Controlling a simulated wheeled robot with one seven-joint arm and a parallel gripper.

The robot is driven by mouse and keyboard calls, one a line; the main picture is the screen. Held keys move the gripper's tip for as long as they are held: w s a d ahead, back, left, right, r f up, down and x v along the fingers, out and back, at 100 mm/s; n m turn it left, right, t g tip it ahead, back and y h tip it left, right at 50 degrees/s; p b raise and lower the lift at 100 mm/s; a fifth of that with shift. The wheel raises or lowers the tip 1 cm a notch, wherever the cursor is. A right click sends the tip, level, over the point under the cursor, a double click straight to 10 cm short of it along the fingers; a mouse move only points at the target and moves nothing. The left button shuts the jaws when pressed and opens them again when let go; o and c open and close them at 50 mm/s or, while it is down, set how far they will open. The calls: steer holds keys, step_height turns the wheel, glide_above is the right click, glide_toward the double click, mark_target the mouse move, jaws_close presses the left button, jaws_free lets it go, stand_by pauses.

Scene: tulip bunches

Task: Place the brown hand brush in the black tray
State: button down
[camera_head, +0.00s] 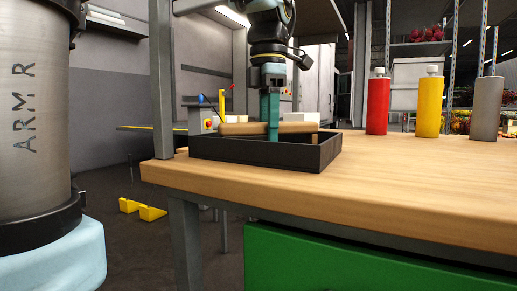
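The black tray (255,152) sits on the wooden table near its far left corner. The brown hand brush (238,129) lies lengthwise across the tray's opening, level and showing just above the near rim. Its lower side is hidden by the tray wall, so I cannot tell whether it touches the tray floor. My gripper (270,130) points straight down at the brush's middle. A teal finger passes in front of the brush, with its tip down inside the tray. The other finger is hidden, so the grip on the brush is unclear.
A red bottle (377,104), a yellow bottle (428,107) and a grey bottle (486,108) stand at the right on the table (400,180). A metal post (161,80) rises at the table's left corner. The tabletop right of the tray is clear.

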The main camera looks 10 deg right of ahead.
steer(key=shift+f, duration=0.4)
steer(key=shift+c, duration=2.1)
jaws_free()
step_height(320, 180, up, 8)
steer(key=p, duration=0.3)
steer(key=shift+f+p, duration=0.1)
steer(key=shift+p, duration=0.2)
